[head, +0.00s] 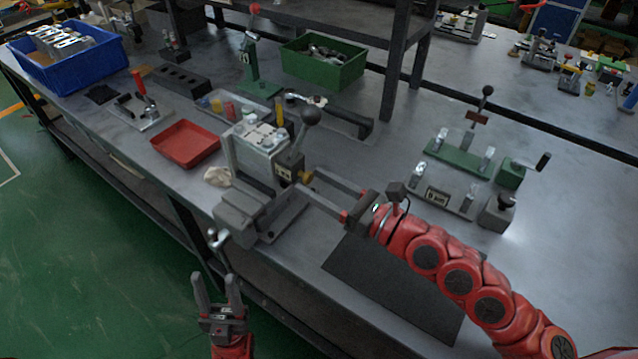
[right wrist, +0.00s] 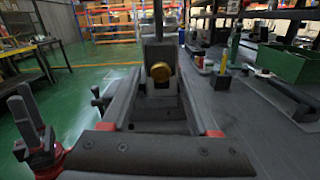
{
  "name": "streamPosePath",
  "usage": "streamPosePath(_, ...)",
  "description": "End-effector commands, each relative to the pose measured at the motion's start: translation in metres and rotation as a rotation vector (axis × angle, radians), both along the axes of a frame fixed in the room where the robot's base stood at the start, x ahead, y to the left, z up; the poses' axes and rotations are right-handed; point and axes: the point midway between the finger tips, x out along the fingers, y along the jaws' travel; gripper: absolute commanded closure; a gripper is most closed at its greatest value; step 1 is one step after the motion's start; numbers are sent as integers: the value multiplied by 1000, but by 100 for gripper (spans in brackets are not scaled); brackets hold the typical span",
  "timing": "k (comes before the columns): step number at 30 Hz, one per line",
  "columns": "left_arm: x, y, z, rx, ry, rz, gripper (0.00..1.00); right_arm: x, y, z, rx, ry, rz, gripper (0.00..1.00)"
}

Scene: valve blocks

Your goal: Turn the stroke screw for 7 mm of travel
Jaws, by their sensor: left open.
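A grey valve block (head: 262,150) with a black-ball lever is held in a grey vise (head: 245,212) at the bench's front edge. A round brass knob, which looks like the stroke screw (right wrist: 160,72), faces my right wrist; a bit of it shows yellow in the head view (head: 306,177). My right gripper (head: 309,182) reaches in from the right with its long fingers apart, the knob between them in the wrist view. Whether they touch anything is unclear. My left gripper (head: 215,282) is open and empty, low in front of the bench. It also shows in the wrist view (right wrist: 30,125).
A red tray (head: 186,160), a blue crate (head: 70,75) and a green bin (head: 322,75) are on the bench. A dark mat (head: 390,285) lies under my right arm.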

Motion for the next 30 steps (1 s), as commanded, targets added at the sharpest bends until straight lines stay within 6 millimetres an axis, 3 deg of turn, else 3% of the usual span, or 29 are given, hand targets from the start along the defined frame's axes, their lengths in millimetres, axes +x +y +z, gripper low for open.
streamPosePath(9, 0, 0, 3, 0, 0, 0, 50, 0, 0, 4, 1, -2, -1, 40)
streamPosePath(16, 0, 0, 23, 0, 0, 0, 50, 0, -1, 40, 0, -3, -1, 40)
streamPosePath(30, 0, 0, 112, 0, 0, 0, 50, -50, 0, 48, 5, 12, 0, 40)
